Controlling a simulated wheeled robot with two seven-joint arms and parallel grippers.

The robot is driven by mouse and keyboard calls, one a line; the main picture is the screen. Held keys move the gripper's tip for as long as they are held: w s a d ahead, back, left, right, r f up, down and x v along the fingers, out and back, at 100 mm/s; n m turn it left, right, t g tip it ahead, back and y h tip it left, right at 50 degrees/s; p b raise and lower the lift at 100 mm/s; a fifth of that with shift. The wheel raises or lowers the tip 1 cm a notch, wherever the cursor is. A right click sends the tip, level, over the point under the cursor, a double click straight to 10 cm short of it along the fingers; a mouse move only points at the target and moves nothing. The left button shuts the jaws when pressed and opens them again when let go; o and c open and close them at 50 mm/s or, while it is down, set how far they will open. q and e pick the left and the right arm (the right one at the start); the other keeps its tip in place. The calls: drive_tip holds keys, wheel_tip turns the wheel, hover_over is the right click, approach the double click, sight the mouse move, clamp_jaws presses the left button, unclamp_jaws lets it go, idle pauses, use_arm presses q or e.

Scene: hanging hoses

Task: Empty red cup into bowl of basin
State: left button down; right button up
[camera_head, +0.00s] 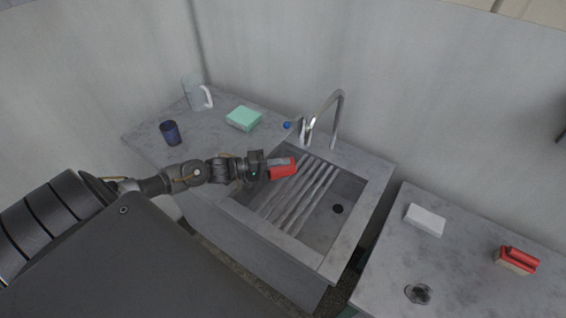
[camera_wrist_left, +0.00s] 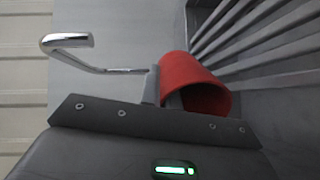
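My left gripper (camera_head: 274,166) is shut on the red cup (camera_head: 284,169) and holds it above the left part of the basin (camera_head: 347,240). The cup lies about on its side in the head view. In the left wrist view the red cup (camera_wrist_left: 192,80) shows its curved wall and part of its open rim, with a grey finger (camera_wrist_left: 151,86) against it. I cannot see any contents. The bowl of the basin (camera_head: 318,228) has a dark drain (camera_head: 337,208) at its right. My right gripper is not in view.
A grey ribbed rack (camera_head: 300,198) lies across the basin's left half. A chrome tap (camera_head: 338,110) rises behind it. A dark blue cup (camera_head: 170,133), pale mug (camera_head: 195,92) and green sponge box (camera_head: 243,118) stand left. A white block (camera_head: 425,219) and red brush (camera_head: 517,260) lie right.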

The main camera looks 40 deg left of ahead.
use_arm(q)
drive_tip(key=n, duration=0.1)
drive_tip(key=w+a+n+p, duration=0.1)
drive_tip(key=shift+a+r+n+h, duration=0.1)
drive_tip(key=shift+r+n+h, duration=0.1)
drive_tip(key=shift+n+h, duration=0.1)
drive_tip(key=shift+w+a+n+p, duration=0.1)
drive_tip(key=shift+a+n+p, duration=0.2)
drive_tip(key=shift+n, duration=0.3)
